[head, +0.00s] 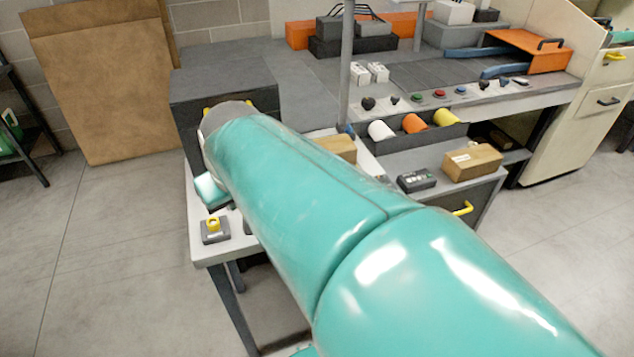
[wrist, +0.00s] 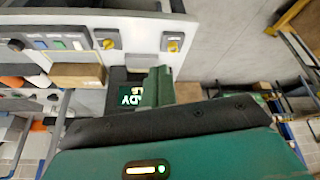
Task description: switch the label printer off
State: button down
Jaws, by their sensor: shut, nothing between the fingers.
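A dark device with a lit green display (wrist: 130,95) sits beside my fingers in the wrist view, partly hidden by them; its lettering is cut off, and I cannot be sure it is the label printer. Two grey switch boxes with yellow knobs stand on the white bench, one left (wrist: 107,40) and one right (wrist: 173,43). A yellow-knobbed switch box (head: 214,230) also shows at the bench's front corner in the head view. My gripper (wrist: 157,87) is shut and empty, short of the switches in the picture. My arm hides it in the head view.
In the head view, a large dark box (head: 225,85) stands behind the white bench (head: 200,250). Open floor (head: 110,260) lies to the left.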

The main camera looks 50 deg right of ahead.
jog(key=d+f+m+g, duration=0.1)
jog(key=d+f+m, duration=0.1)
jog(key=d, duration=1)
jog(key=d+f+m, duration=0.2)
jog(key=d, duration=1)
jog(key=x, duration=0.4)
jog(key=s+x, duration=0.1)
jog(key=x, duration=0.9)
jog(key=shift+s+d+f, duration=0.2)
jog(key=shift+s+f, duration=0.05)
jog(key=shift+g, duration=0.3)
